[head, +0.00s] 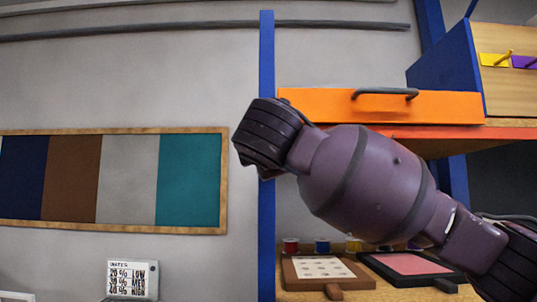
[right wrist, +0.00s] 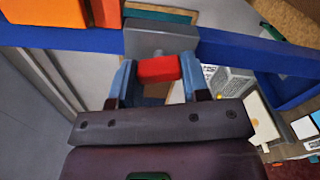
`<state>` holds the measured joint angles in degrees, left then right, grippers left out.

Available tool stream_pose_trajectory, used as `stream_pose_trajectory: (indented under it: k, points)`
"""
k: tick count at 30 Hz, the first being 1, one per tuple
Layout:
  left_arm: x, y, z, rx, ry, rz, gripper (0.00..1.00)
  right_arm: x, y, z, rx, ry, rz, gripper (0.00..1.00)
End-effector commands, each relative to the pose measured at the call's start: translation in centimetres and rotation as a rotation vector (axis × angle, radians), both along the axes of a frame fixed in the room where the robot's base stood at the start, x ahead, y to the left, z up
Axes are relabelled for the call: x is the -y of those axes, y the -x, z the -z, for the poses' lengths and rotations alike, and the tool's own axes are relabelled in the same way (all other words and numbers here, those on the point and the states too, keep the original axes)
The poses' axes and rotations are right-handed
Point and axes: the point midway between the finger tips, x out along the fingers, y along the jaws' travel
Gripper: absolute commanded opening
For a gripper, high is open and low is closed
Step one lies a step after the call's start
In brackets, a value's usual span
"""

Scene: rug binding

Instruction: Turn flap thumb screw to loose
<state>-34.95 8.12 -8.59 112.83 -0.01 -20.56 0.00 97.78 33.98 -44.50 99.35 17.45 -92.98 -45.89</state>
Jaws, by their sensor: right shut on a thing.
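In the right wrist view a red thumb screw (right wrist: 158,70) sits on a thin stem in front of a grey block (right wrist: 160,38) mounted on a blue post. My right gripper (right wrist: 158,74) has its blue fingers on both sides of the red screw head and is shut on it. In the head view an orange flap (head: 330,106) with a dark bar handle is at the upper right, beside the blue post (head: 267,60). My right wrist hides the gripper fingers and the screw there. My left gripper is in neither view.
A framed board of coloured strips (head: 110,232) hangs on the wall at left, with a small printed sign (head: 132,279) below. Spools, a cream panel (head: 322,268) and a pink panel (head: 405,264) are on the lower shelf. A blue-sided box (head: 447,62) stands at upper right.

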Motion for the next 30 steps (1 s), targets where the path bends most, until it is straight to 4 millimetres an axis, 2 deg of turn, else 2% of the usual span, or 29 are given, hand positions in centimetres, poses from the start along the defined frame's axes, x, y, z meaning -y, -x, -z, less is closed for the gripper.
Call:
stream_pose_trajectory:
  k: [2,3,8,16,20,30]
  points:
    - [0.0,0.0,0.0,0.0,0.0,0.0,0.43,-0.1,0.0,0.1,-0.002,0.001,-0.003,0.19]
    - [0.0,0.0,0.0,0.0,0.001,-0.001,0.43,-0.1,0.0,0.1,-0.002,0.001,-0.003,0.46]
    - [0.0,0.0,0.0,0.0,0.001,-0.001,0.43,-0.1,0.0,0.1,-0.002,0.0,-0.002,0.68]
    - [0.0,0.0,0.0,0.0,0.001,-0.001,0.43,0.0,0.1,0.0,0.0,-0.001,-0.001,0.68]
    - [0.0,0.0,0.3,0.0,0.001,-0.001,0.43,-0.1,0.9,0.1,0.002,-0.001,-0.002,0.68]
    - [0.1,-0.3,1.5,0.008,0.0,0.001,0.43,-0.1,6.7,0.2,0.002,-0.001,-0.004,0.68]
